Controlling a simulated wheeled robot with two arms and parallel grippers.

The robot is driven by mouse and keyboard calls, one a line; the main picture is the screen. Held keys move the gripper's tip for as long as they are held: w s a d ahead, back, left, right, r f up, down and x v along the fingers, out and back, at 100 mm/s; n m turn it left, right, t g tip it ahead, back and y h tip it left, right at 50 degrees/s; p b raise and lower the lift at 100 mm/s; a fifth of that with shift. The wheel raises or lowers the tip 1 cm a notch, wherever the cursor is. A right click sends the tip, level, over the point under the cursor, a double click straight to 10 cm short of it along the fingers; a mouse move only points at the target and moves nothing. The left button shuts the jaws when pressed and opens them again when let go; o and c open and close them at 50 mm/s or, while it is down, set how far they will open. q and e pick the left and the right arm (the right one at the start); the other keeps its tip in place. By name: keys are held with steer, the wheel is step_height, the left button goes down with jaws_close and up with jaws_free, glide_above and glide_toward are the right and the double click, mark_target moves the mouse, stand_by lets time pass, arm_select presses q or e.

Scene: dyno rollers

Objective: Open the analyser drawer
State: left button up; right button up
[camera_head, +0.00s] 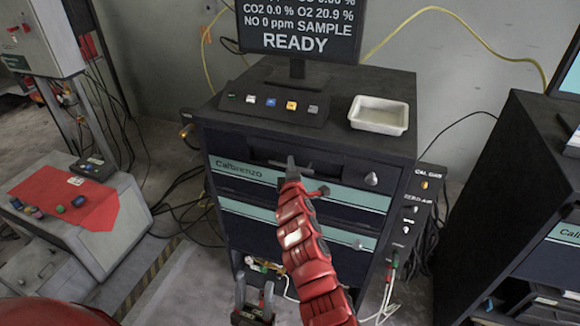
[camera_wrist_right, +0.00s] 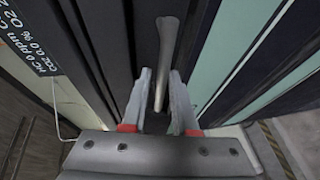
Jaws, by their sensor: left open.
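The analyser cabinet (camera_head: 310,105) is dark and stands in the middle of the head view. Its upper drawer front (camera_head: 345,190) has a teal band marked "Calbrenzo" and looks flush with the cabinet. My right gripper (camera_head: 291,167) is at the handle on this front, its red arm hiding part of the drawers. In the right wrist view, the grey bar handle (camera_wrist_right: 167,50) lies between the two fingers of my right gripper (camera_wrist_right: 160,90). I cannot tell whether they press on it. My left gripper (camera_head: 252,300) is open and empty, low in front of the cabinet.
A monitor (camera_head: 298,28) reading READY, a button panel (camera_head: 272,109) and a white tray (camera_head: 379,115) stand on the cabinet. A second dark cabinet (camera_head: 500,190) is close at the right. A grey case (camera_head: 105,215) with a red mat stands left. Cables lie around the cabinet.

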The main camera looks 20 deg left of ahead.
steer(key=shift+w+a+f, duration=0.1)
steer(key=shift+w+a, duration=0.05)
steer(key=shift+w, duration=0.1)
steer(key=shift+c, duration=0.2)
jaws_close()
stand_by(1.3)
